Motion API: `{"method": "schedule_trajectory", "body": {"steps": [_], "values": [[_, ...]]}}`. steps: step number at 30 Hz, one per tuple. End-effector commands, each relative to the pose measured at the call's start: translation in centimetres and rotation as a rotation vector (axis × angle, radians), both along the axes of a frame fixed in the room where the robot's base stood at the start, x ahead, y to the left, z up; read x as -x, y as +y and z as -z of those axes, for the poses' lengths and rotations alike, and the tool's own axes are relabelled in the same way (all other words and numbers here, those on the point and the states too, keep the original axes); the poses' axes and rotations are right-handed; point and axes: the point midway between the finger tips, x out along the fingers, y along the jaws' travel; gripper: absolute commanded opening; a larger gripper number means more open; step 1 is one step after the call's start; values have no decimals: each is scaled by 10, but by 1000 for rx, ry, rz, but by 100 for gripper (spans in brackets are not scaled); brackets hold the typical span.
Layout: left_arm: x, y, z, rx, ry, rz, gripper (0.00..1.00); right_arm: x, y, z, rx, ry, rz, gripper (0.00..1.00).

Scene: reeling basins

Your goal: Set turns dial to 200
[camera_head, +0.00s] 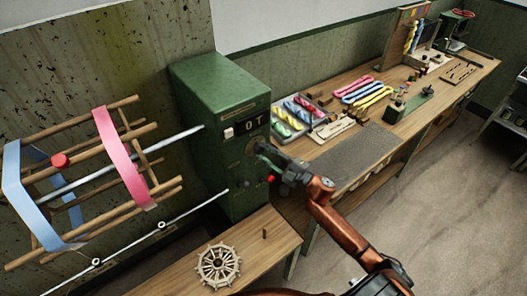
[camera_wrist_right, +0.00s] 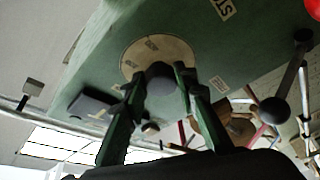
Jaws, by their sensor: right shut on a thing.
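The turns dial shows in the right wrist view as a dark round knob (camera_wrist_right: 161,76) on a pale round plate (camera_wrist_right: 140,52) with small labels I cannot read. It is on the front of a green machine box (camera_head: 215,105). My right gripper (camera_head: 268,158) is at the box front, its two fingers (camera_wrist_right: 160,84) on either side of the knob and shut on it. In the head view the gripper covers most of the dial. A dark display (camera_head: 243,127) above it appears to read "0 T". My left gripper is not in view.
A black-balled lever (camera_wrist_right: 275,108) stands out right of the dial in the wrist view. A red knob (camera_head: 271,179) is below the dial. A reel (camera_head: 90,175) with blue and pink bands is left of the box. A wooden wheel (camera_head: 218,266) lies on the low bench.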

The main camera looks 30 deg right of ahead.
Motion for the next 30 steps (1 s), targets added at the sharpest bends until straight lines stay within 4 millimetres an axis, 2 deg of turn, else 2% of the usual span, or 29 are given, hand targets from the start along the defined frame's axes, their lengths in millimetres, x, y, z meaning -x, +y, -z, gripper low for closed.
{"method": "schedule_trajectory", "body": {"steps": [13,14,15,21,30], "values": [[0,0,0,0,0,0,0,0,1,1,11,0,0,2],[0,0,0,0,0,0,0,0,1,1,11,0,0,28],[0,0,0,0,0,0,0,0,1,1,11,-1,-1,31],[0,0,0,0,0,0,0,0,0,0,10,-1,0,45],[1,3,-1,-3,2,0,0,2,-1,1,9,0,0,45]]}}
